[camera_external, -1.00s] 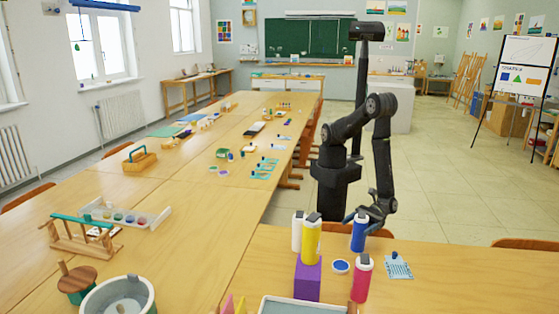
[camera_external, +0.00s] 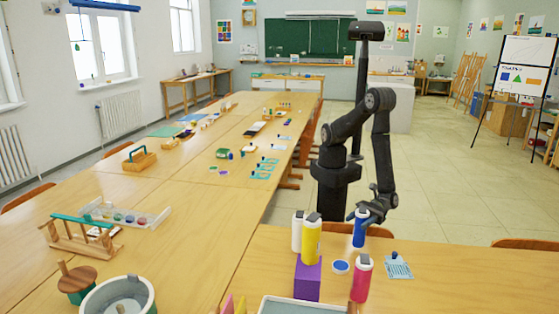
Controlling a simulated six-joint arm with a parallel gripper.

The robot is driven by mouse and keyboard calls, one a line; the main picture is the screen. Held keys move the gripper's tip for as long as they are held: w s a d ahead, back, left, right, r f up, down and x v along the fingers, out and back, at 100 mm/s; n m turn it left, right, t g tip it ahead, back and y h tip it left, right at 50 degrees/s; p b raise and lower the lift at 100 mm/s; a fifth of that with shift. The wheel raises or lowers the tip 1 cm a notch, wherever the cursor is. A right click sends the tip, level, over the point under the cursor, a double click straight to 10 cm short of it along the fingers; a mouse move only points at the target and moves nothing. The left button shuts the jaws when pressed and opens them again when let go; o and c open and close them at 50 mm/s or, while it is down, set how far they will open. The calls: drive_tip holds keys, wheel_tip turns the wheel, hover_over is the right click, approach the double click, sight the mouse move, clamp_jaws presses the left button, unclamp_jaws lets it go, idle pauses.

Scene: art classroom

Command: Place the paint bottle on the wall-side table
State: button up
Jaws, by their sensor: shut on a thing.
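My gripper (camera_external: 367,212) is at the near table's far edge, shut on the blue paint bottle (camera_external: 360,231), which stands upright in it. The bottle's lower end is close to the tabletop; I cannot tell whether it touches. Other paint bottles are near it: a white bottle (camera_external: 297,231), a yellow bottle (camera_external: 312,240) on a purple block (camera_external: 307,281), and a pink bottle (camera_external: 361,280). A wooden table (camera_external: 196,80) stands against the far left wall.
The near table (camera_external: 450,285) also holds a round blue lid (camera_external: 341,267), a blue patterned card (camera_external: 398,266) and a grey tray (camera_external: 300,305). A long table (camera_external: 190,215) at left carries a basket (camera_external: 139,159), racks and a pot (camera_external: 118,298). Open floor lies at right.

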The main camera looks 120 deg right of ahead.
drive_tip(key=r, duration=0.1)
drive_tip(key=d+r, duration=0.1)
drive_tip(key=r, duration=0.1)
drive_tip(key=shift+w+d, duration=0.2)
drive_tip(key=shift+w, duration=0.1)
drive_tip(key=w+d+r, duration=0.4)
drive_tip(key=d+r, duration=0.2)
drive_tip(key=d, duration=0.3)
drive_tip(key=shift+d, duration=0.15)
drive_tip(key=shift+w+r, duration=0.1)
